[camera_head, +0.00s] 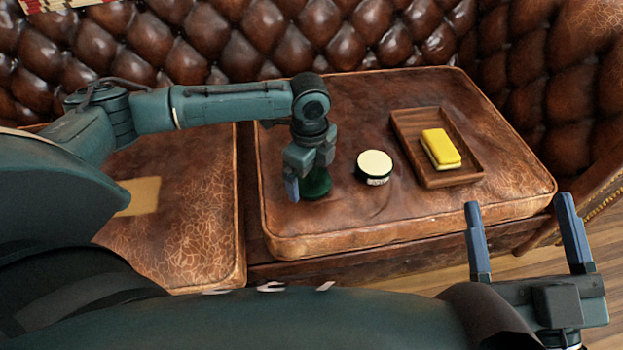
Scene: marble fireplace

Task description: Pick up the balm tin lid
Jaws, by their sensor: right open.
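A round dark green piece (317,184), which looks like the balm tin lid, is on the leather seat cushion, partly hidden by my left gripper. A round dark tin (374,168) with a cream-coloured top and a pale label on its side stands to its right. My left gripper (302,188) points down right at the green piece, with one blue finger showing on its left side. The other finger is not clear, so I cannot tell whether it grips the piece. My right gripper (518,204) is open and empty at the lower right, in front of the seat.
The cushion (350,225) is clear in front of the tin. A tan card (140,195) lies on the left cushion. The tufted backrest (330,40) rises behind.

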